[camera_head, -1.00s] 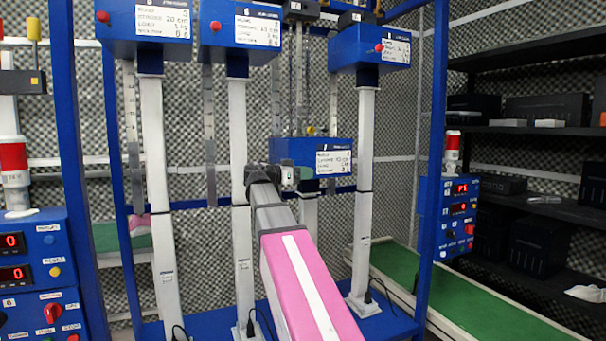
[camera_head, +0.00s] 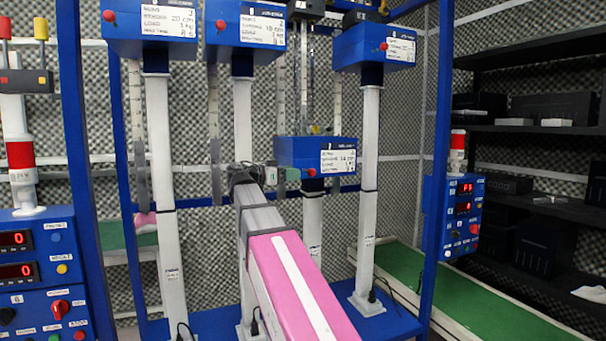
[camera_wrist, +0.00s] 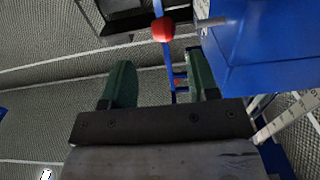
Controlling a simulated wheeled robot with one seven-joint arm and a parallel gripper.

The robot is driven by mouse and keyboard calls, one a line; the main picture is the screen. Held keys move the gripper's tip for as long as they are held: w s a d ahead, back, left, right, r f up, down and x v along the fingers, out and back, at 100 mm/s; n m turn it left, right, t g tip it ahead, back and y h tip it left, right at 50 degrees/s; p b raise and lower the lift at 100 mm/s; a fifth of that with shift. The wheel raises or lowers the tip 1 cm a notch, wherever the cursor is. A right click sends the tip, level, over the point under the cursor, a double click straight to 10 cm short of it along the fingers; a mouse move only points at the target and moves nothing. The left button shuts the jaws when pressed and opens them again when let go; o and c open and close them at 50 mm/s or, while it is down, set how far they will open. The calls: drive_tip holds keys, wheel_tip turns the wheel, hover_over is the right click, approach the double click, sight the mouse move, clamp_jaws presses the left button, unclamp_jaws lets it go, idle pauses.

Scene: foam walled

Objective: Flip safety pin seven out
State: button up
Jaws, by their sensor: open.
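Several blue boxes on white columns carry red-knobbed pins and white labels. The number seven cannot be read surely on any. The lower middle blue box (camera_head: 290,150) has a red knob (camera_head: 311,172) on its front. My gripper (camera_head: 291,174) is at this box's front left, with the knob just to its right. In the wrist view my gripper (camera_wrist: 160,60) is open, its green fingers apart with nothing between them. A red knob (camera_wrist: 162,29) shows beyond the fingertips, between them in the picture and not touched.
Higher blue boxes stand left (camera_head: 150,25), mid (camera_head: 245,28) and right (camera_head: 375,48). White columns (camera_head: 164,200) stand close to my arm. Control panels with red digits are at left (camera_head: 40,265) and right (camera_head: 465,215). A green conveyor (camera_head: 450,295) lies at right.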

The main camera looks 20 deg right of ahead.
drive_tip(key=shift+a, duration=1.95)
wheel_tip(320, 180, down, 31)
drive_tip(key=n+t+y, duration=0.2)
drive_tip(key=n+y, duration=0.6)
drive_tip(key=n, duration=0.3)
drive_tip(key=s+a+f+n+g+y, duration=0.1)
drive_tip(key=s+a+f+n+y, duration=0.1)
drive_tip(key=f, duration=0.7)
drive_tip(key=s+a+f+n+y, duration=0.2)
drive_tip(key=s+a+f+y, duration=0.1)
drive_tip(key=s+f, duration=0.4)
drive_tip(key=s+a+f+n+g+y, duration=0.1)
drive_tip(key=s+f+y, duration=0.4)
drive_tip(key=f, duration=0.6)
drive_tip(key=shift+s+a+f+n+g, duration=0.15)
drive_tip(key=shift+a+f+n+g, duration=0.15)
drive_tip(key=shift+a+n, duration=0.55)
